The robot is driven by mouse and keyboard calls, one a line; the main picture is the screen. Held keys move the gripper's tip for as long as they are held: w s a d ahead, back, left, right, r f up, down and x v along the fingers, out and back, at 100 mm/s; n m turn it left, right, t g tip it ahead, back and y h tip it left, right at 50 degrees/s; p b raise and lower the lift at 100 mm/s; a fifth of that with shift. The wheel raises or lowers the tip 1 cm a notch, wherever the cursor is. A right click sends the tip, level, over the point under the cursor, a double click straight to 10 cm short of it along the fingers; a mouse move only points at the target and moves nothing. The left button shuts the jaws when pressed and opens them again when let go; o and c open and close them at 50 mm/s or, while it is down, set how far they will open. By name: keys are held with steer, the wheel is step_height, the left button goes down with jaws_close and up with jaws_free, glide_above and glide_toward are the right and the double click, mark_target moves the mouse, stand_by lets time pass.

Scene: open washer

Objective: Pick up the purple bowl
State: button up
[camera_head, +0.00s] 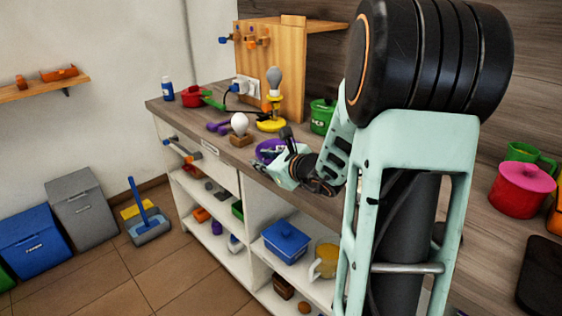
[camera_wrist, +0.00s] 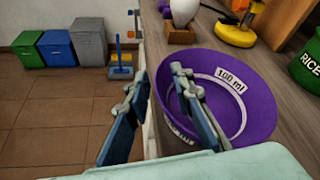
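The purple bowl (camera_wrist: 258,104) with white "100 ml" labels stands upright near the counter's edge in the wrist view. In the head view the bowl (camera_head: 268,147) is partly hidden behind my gripper (camera_head: 275,168). In the wrist view my gripper (camera_wrist: 159,76) is open, with a clear gap between its fingers. The right finger overlaps the bowl's inside, and the left finger is outside it, over the counter's edge and floor. The bowl's near left wall lies between them. I cannot tell whether either finger touches it.
A white bulb on a wooden block (camera_head: 240,125), a yellow-based lamp (camera_head: 271,122) and a green rice pot (camera_head: 322,116) stand close behind the bowl. A pink pot (camera_head: 523,189) is far right. Open shelves (camera_head: 262,222) lie below the counter; the floor left is mostly clear.

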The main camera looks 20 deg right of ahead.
jaws_close()
steer(key=shift+r, duration=0.15)
